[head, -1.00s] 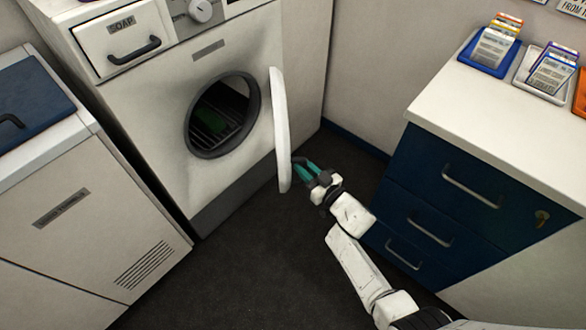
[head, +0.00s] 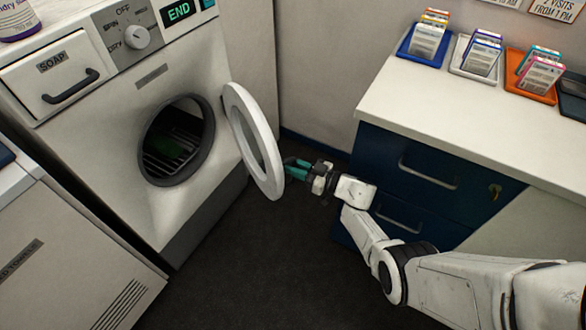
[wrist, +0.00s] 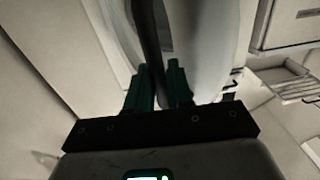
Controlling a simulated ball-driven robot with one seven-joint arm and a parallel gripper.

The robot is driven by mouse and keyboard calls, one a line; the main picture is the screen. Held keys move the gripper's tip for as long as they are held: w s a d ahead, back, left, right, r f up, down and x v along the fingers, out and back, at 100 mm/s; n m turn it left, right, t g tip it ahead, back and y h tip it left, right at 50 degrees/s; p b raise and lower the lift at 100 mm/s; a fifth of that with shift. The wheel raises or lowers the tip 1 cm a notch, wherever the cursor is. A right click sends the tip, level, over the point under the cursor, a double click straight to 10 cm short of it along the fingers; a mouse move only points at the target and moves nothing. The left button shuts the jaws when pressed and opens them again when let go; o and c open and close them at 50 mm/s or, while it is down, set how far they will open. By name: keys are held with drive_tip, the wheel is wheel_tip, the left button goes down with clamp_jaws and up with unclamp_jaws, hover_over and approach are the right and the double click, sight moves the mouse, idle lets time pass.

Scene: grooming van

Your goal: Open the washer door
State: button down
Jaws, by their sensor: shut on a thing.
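The washer (head: 165,90) stands at the left in the head view. Its round white door (head: 266,125) stands swung out from the front, to the right of the dark round opening (head: 178,140). My gripper (head: 292,168), with teal fingers, is at the far right side of the door. In the wrist view my gripper (wrist: 158,85) is shut on the dark door handle (wrist: 148,40), which runs between the fingers. The door (wrist: 215,50) also shows there, pale and beside the handle. In the head view the handle is mostly hidden behind the door and fingers.
A blue drawer cabinet (head: 405,170) with a white top (head: 450,120) stands close at the right of my arm. Card trays (head: 420,45) sit on it. A pale unit (head: 60,250) stands at the lower left. Dark floor (head: 260,260) is clear between them.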

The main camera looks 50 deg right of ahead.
drive_tip(key=shift+w+r, duration=0.2)
drive_tip(key=shift+w, duration=0.15)
drive_tip(key=c, duration=1.4)
unclamp_jaws()
drive_tip(key=shift+c, duration=0.2)
drive_tip(key=shift+o, duration=1.3)
drive_tip(key=shift+w+f, duration=0.1)
drive_tip(key=shift+f, duration=0.05)
drive_tip(key=shift+s, duration=0.2)
drive_tip(key=p+v, duration=0.1)
drive_tip(key=v, duration=0.9)
drive_tip(key=shift+s+p, duration=0.25)
drive_tip(key=shift+p, duration=0.05)
drive_tip(key=shift+d, duration=0.1)
drive_tip(key=shift+c, duration=0.3)
